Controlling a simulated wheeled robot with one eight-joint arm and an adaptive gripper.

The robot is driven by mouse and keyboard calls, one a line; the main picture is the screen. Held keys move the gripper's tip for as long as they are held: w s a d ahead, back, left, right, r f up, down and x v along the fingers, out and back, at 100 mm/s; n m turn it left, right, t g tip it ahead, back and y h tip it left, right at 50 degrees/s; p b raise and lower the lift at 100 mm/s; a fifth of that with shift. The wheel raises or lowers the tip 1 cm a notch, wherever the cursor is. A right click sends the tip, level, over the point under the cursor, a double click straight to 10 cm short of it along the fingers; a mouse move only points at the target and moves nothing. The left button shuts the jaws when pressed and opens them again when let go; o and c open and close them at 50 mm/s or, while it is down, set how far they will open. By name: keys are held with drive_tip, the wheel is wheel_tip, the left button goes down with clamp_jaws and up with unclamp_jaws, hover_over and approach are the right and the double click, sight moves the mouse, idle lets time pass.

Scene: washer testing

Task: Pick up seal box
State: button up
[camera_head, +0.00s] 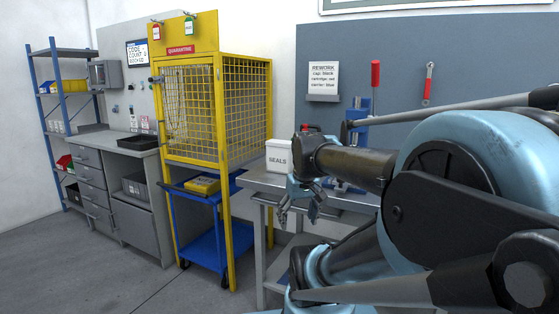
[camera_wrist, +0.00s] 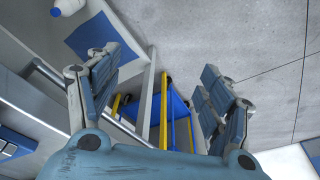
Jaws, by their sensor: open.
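The seal box (camera_head: 279,156) is a white box with "SEALS" on its front. It stands on the left end of the grey workbench (camera_head: 262,182) in the head view. My gripper (camera_head: 297,217) is open and empty, with its fingers pointing down in front of the bench edge, lower than the box and a little to its right. My arm's wrist partly covers the area just right of the box. In the wrist view my gripper's fingers (camera_wrist: 160,95) are spread wide with nothing between them. I cannot make out the seal box in the wrist view.
A yellow quarantine cage (camera_head: 240,110) stands left of the bench, with a blue cart (camera_head: 207,247) beneath it. A red-handled blue press (camera_head: 361,125) is behind my arm. A grey cabinet (camera_head: 135,220) and blue shelf stand far left. The floor at lower left is clear.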

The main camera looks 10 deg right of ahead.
drive_tip(key=w+d+r+n+y, duration=0.1)
drive_tip(key=w+r+n, duration=0.3)
drive_tip(key=w+r, duration=1.3)
drive_tip(key=n+y, duration=0.2)
drive_tip(key=n, duration=0.3)
approach(283, 142)
drive_tip(key=x, duration=0.8)
drive_tip(key=shift+w+d, duration=0.1)
drive_tip(key=shift+w, duration=0.2)
drive_tip(key=shift+x, duration=3)
drive_tip(key=shift+f, duration=0.25)
drive_tip(key=shift+d, duration=0.1)
drive_tip(key=c, duration=1.4)
drive_tip(key=shift+r, duration=0.1)
